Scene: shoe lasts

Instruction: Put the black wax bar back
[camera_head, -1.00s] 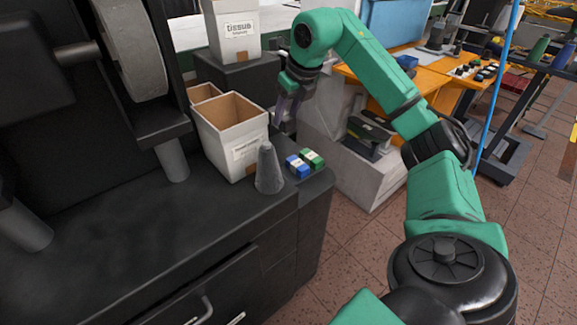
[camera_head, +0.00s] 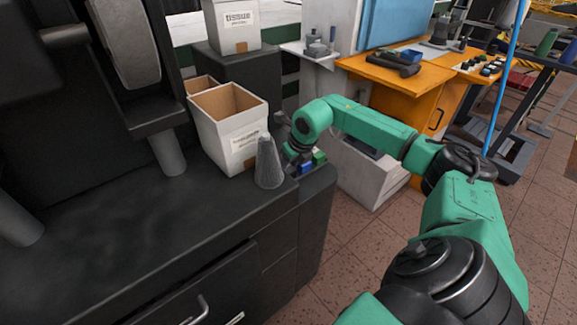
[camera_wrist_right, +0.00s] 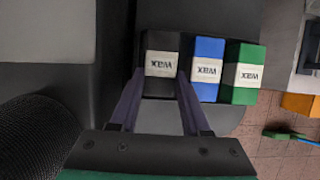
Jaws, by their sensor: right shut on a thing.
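The black wax bar (camera_wrist_right: 161,65) shows in the right wrist view with a white label reading wax. My right gripper (camera_wrist_right: 160,76) has one finger on each side of it and is shut on it. The blue wax bar (camera_wrist_right: 207,68) is just to its right, and the green wax bar (camera_wrist_right: 243,72) is beyond that. In the head view my right gripper (camera_head: 290,152) is low at the counter's far corner, by the blue bar (camera_head: 306,167) and green bar (camera_head: 319,157). The black bar is hidden there. My left gripper is out of view.
A grey cone (camera_head: 268,163) stands on the black counter (camera_head: 205,225) close to the gripper. An orange workbench (camera_head: 400,95) is further back.

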